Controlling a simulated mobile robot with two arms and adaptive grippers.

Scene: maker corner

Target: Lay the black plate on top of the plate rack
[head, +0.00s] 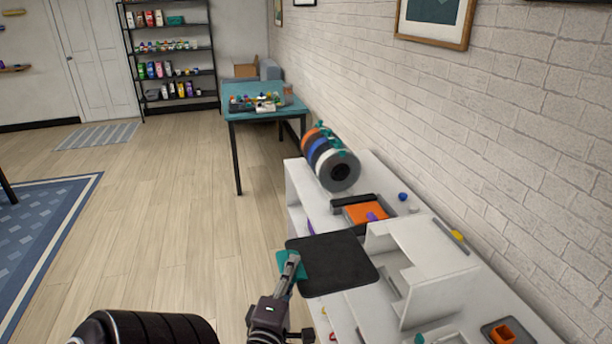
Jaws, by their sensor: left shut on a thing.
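The black plate (333,264) is a flat, dark square held out over the left edge of the white bench. My left gripper (290,265) is shut on the plate's left edge, where a teal piece also shows. A white open-fronted stand (432,262) is just right of the plate and looks like the plate rack. The plate's right edge comes close to the stand's left side; I cannot tell whether they touch. My right gripper is not in view.
The white bench (535,320) runs along the brick wall. Behind the plate are an orange-and-grey tray (366,212) and a row of coloured spools (330,160). An orange square holder (503,332) sits at the front right.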

